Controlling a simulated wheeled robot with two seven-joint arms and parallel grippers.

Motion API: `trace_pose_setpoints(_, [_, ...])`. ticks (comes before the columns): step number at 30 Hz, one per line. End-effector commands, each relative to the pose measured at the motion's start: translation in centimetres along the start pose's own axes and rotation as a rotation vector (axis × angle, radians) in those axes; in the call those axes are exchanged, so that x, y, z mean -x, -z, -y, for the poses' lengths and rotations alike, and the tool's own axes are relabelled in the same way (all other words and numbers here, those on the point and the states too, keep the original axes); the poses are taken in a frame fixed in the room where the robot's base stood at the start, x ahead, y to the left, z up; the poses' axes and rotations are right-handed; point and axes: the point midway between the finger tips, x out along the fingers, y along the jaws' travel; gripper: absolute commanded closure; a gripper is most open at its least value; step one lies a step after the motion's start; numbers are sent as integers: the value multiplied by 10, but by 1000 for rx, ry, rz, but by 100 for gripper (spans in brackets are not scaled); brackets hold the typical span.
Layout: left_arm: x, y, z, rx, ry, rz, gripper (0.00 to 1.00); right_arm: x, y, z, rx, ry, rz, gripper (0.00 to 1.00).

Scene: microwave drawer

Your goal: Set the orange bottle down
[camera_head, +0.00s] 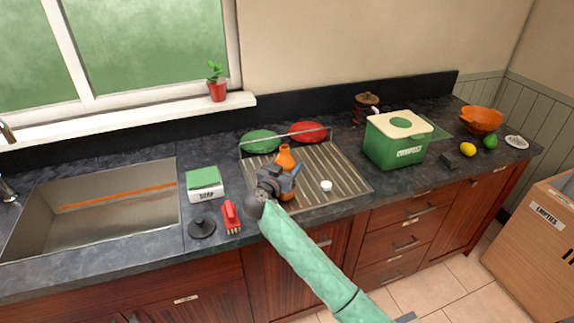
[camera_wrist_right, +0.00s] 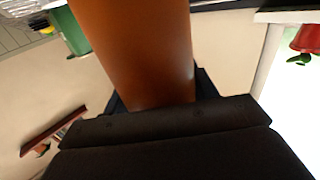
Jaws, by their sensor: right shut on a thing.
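The orange bottle (camera_head: 285,157) is upright over the ribbed drying rack (camera_head: 338,172) on the dark counter. Its neck shows above my right gripper (camera_head: 279,182), which is shut on its body. In the right wrist view the orange bottle (camera_wrist_right: 140,50) stands between the dark fingers of my right gripper (camera_wrist_right: 155,103). The bottle's base is partly hidden, so I cannot tell whether it touches the rack. My left gripper is not in view.
A white cap (camera_head: 326,186) lies on the rack right of the bottle. Green (camera_head: 261,141) and red (camera_head: 307,131) plates stand behind. A soap box (camera_head: 205,184), red brush (camera_head: 231,216) and sink (camera_head: 95,208) are left. A green compost bin (camera_head: 394,140) is right.

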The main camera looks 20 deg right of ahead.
Motion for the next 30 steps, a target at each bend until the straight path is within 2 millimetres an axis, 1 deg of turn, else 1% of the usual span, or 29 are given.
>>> trace_pose_setpoints(5, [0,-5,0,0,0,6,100,0,-1,0,0,0,0,64])
trace_pose_setpoints(6, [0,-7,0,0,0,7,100,0,-2,0,0,0,0,40])
trace_pose_setpoints(8, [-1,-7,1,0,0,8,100,0,-2,0,0,0,0,29])
trace_pose_setpoints(9, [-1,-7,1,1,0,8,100,0,-2,0,0,0,0,21])
trace_pose_setpoints(17, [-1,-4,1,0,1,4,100,0,-2,0,0,0,0,20])
trace_pose_setpoints(21, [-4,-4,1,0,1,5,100,0,0,0,0,0,0,20])
trace_pose_setpoints(24, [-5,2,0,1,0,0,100,13,-2,0,-1,1,1,20])
trace_pose_setpoints(27, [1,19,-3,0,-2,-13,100,31,-4,0,-2,2,3,20])
trace_pose_setpoints(30, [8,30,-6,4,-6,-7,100,51,-4,1,-3,2,2,20])
